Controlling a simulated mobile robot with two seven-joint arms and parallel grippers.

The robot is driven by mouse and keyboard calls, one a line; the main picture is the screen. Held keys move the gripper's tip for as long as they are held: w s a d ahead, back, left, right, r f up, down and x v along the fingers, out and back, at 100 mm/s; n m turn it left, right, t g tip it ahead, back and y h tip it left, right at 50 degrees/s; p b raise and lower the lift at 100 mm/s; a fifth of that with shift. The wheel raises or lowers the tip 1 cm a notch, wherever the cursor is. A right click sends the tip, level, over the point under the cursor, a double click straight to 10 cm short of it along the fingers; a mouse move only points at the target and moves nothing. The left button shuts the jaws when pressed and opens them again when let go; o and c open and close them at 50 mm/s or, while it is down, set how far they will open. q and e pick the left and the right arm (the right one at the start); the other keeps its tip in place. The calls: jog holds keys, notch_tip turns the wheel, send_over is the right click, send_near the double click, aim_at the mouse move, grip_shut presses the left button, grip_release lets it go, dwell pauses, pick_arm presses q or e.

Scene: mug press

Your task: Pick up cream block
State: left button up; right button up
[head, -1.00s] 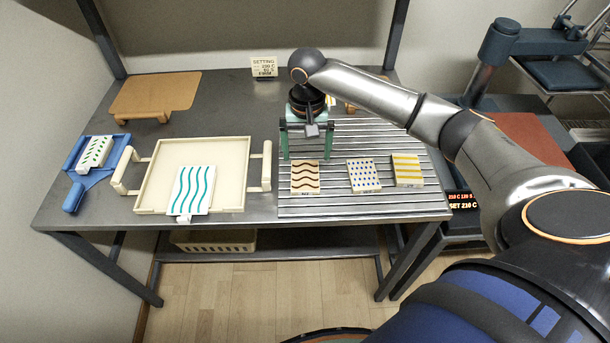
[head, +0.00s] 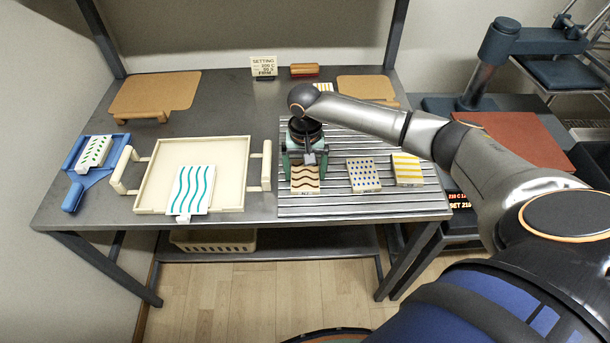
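My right gripper (head: 305,172) points down over a cream-tan block with dark brown wavy lines (head: 305,186) on the ribbed grey rack. Its green fingers are apart, one near each side of the block's far part. Whether they touch it cannot be told. The gripper hides the block's far end. To the right on the rack lie a cream block with blue dots (head: 363,177) and a cream block with yellow stripes (head: 407,169). My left gripper is not in view.
A cream tray (head: 155,180) stands left of the rack (head: 350,208), with a teal-wave block (head: 189,193) at its front. A blue holder (head: 72,196) with a green-patterned block (head: 95,152) is further left. Tan boards (head: 155,92) and a small sign (head: 264,66) are behind.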

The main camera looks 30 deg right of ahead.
jog(key=c, duration=1)
jog(key=shift+r, duration=0.15)
